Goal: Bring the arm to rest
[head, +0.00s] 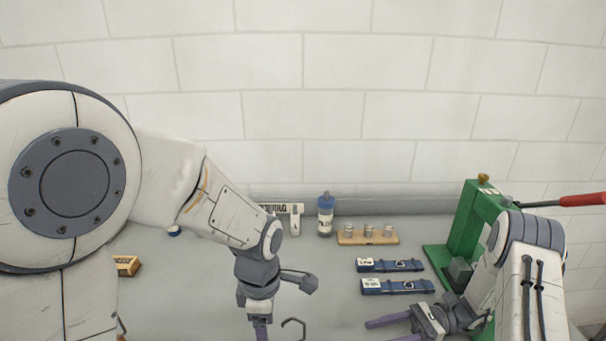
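My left arm comes in from the left and crosses in front of the grey table (190,290). Its gripper (261,333) points down at the bottom edge of the view; the purple fingertips are cut off, so its opening does not show. My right arm comes in at the lower right. Its gripper (388,330) points left, low over the table, with its two purple fingers apart and nothing seen between them.
A green press (465,225) with a red-handled lever (582,200) stands beside my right arm. Two blue cases (398,287), a wooden tray (349,239) with metal cylinders, a blue-capped bottle (326,215) and a small wooden box (127,265) lie around. A dark hook (294,324) is near my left gripper.

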